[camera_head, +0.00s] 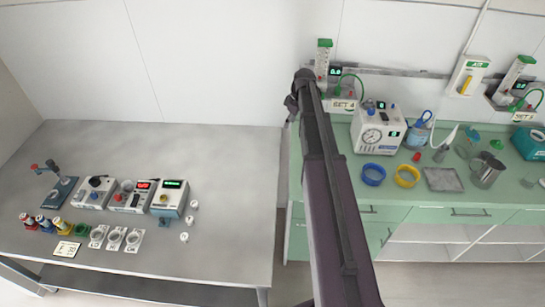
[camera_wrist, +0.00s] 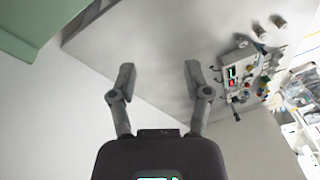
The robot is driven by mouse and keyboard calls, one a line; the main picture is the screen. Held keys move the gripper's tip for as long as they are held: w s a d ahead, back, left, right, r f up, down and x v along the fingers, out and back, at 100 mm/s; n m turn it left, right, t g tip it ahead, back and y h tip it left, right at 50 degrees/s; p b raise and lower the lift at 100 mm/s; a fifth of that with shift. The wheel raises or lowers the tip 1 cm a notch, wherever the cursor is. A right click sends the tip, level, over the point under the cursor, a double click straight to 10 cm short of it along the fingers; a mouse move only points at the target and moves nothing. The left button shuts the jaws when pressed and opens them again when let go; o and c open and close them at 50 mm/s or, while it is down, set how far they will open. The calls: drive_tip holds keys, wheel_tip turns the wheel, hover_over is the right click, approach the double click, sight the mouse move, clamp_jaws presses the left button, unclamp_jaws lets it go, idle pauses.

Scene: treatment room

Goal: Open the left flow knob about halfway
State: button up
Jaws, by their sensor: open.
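The left flowmeter (camera_head: 322,60) is a clear upright tube with a green top, mounted on the wall at the back of the green counter in the head view. A small display reading in green and a green hose are beside it. My arm partly covers its lower part, and I cannot make out its flow knob clearly. A second, similar flowmeter (camera_head: 511,76) is on the wall at the far right. My gripper (camera_wrist: 159,75) is open and empty in the wrist view, with bare grey surface behind its fingers. The flowmeters are not recognisable in the wrist view.
The green counter holds a white gauge box (camera_head: 378,128), a blue ring (camera_head: 373,175), a yellow ring (camera_head: 407,176), a grey tray (camera_head: 443,180) and a metal jug (camera_head: 487,171). A grey table (camera_head: 235,160) at left carries several small devices; its back part is clear.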

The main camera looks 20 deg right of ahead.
drive_tip(key=s+a+f+m+b, duration=0.2)
drive_tip(key=s+a+f+b, duration=0.4)
drive_tip(key=a, duration=0.3)
drive_tip(key=shift+s+a+f+m+h, duration=0.3)
drive_tip(key=shift+a+f+h, duration=0.1)
drive_tip(key=shift+f, duration=0.25)
